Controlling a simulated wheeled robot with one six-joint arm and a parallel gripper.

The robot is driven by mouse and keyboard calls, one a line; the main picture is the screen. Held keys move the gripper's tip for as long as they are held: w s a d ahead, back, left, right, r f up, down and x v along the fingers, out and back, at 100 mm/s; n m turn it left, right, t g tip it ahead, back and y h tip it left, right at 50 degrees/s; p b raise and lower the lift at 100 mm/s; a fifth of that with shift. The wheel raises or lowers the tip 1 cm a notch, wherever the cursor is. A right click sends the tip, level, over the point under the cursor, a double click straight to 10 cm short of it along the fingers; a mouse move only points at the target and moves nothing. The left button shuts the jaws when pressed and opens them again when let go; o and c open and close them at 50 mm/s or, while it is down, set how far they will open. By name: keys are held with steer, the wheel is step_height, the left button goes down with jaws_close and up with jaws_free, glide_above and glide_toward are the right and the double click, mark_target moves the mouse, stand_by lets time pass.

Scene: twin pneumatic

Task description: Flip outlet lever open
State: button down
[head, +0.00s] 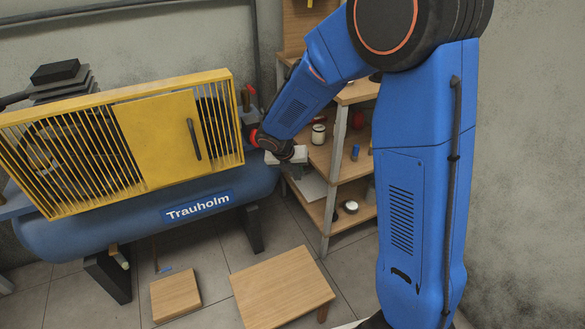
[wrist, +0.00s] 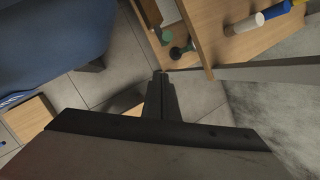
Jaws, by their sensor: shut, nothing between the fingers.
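The blue compressor tank (head: 130,232), marked Trauholm, stands at the left in the head view, with a yellow guard (head: 160,130) on top. No lever is clearly visible. My gripper (head: 287,156) is right of the tank's right end, apart from it, its fingers hard to make out there. In the wrist view my gripper (wrist: 160,75) points away over the floor, its fingers together and empty. The blue tank (wrist: 55,40) fills the upper left there.
A wooden shelf unit (head: 335,187) with jars stands behind and right of my gripper; its boards (wrist: 225,35) and leg are close in the wrist view. A wooden stool (head: 280,285) and a smaller wooden block (head: 175,294) are on the tiled floor. A grey wall is at the right.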

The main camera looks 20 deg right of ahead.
steer(key=w, duration=0.1)
steer(key=w+d, duration=0.1)
steer(key=w, duration=0.1)
steer(key=shift+w+d+r, duration=0.1)
steer(key=shift+w+d, duration=0.2)
steer(key=shift+w, duration=0.1)
steer(key=shift+d, duration=0.1)
steer(key=shift+w+d+r, duration=0.1)
steer(key=shift+d+r, duration=0.15)
steer(key=shift+d, duration=0.2)
steer(key=shift+w+d+r, duration=0.1)
steer(key=shift+d+r, duration=0.1)
steer(key=shift+d, duration=0.25)
steer(key=shift+a, duration=0.1)
